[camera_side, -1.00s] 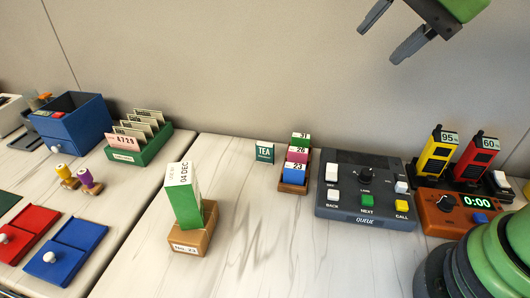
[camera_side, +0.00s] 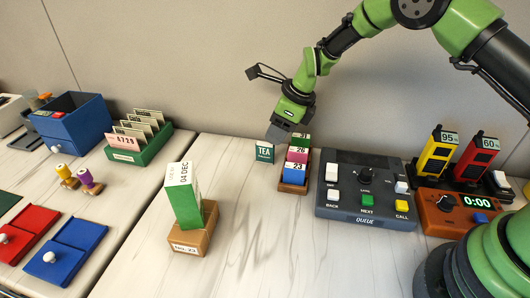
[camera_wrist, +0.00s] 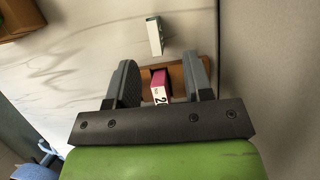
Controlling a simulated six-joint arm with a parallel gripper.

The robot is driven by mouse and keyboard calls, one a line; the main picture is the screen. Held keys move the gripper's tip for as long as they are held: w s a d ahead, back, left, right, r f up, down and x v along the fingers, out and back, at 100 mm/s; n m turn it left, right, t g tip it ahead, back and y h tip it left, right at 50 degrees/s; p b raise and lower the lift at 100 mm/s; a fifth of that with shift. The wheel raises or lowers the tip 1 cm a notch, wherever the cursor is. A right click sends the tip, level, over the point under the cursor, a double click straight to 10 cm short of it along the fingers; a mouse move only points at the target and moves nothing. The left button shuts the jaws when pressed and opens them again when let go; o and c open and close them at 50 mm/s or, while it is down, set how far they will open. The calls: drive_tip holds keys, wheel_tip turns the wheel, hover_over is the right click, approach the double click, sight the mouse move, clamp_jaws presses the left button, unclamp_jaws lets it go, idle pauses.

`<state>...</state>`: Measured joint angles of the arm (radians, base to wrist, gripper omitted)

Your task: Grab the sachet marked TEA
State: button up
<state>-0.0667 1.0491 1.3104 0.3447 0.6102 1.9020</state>
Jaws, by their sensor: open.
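In the wrist view a thin white and green piece (camera_wrist: 155,36), seen from above, appears to be this sachet. My gripper (camera_side: 277,134) is open and tilted down, close above the sachet and the rack. In the wrist view my gripper (camera_wrist: 160,64) has the sachet beyond its fingertips, with nothing held. I cannot tell the exact height between them.
The wooden rack (camera_side: 291,188) with blocks 31, 26 and 23 is right beside the sachet; its pink block (camera_wrist: 161,84) appears between my fingers. The QUEUE control box (camera_side: 366,190) stands right of it. A wooden stand (camera_side: 190,240) is at front left. The wall rises behind.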

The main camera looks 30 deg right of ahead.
sight(267, 144)
drive_tip(key=x, duration=0.6)
drive_tip(key=shift+w+a+f, duration=0.1)
drive_tip(key=shift+a+f, duration=0.1)
drive_tip(key=shift+a, duration=0.2)
clamp_jaws()
